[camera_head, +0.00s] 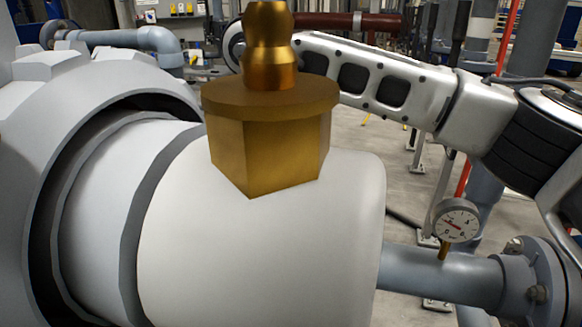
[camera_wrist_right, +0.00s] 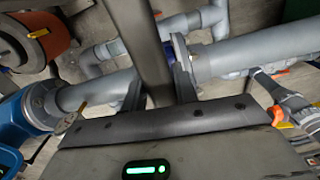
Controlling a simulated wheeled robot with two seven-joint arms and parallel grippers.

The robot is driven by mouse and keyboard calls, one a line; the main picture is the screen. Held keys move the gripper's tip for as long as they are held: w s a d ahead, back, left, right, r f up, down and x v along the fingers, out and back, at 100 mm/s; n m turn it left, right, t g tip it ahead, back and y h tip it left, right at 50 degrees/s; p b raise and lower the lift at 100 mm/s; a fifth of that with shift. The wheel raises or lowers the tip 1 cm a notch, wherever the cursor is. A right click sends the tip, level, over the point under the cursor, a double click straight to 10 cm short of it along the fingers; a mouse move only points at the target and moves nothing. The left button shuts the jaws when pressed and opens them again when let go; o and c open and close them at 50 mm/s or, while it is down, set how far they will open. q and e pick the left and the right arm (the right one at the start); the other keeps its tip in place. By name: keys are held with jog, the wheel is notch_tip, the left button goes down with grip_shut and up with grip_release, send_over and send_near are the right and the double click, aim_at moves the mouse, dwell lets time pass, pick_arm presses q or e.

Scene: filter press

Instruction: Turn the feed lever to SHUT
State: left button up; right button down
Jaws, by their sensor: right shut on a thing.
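In the right wrist view, a long flat grey bar (camera_wrist_right: 148,45), which looks like the feed lever, comes down from the top edge between my fingers. My right gripper (camera_wrist_right: 158,92) is shut on this bar, with one dark finger on each side. The bar's lower end is hidden behind the gripper body. No OPEN or SHUT marking can be read, so the lever's setting cannot be told. In the head view, my right arm reaches in from the right, and its gripper is hidden behind the brass fitting and large cylinder. My left gripper is in neither view.
A large pale cylinder (camera_head: 260,250) with a brass fitting (camera_head: 268,140) fills the head view's left and middle. A dial gauge (camera_head: 456,222) stands on a grey flanged pipe (camera_head: 440,272) at right. Grey pipes (camera_wrist_right: 250,52) and an orange cylinder (camera_wrist_right: 35,38) surround the right gripper.

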jog(key=shift+a+r, duration=0.15)
jog(key=shift+a, duration=0.15)
jog(key=c, duration=1)
grip_release()
jog(key=shift+a, duration=0.15)
jog(key=shift+o, duration=0.8)
jog(key=shift+w+a, duration=0.1)
notch_tip(320, 180, up, 6)
jog(key=p, duration=0.4)
jog(key=shift+r, duration=0.15)
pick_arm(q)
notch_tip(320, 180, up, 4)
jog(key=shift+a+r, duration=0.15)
pick_arm(e)
jog(key=shift+r, duration=0.25)
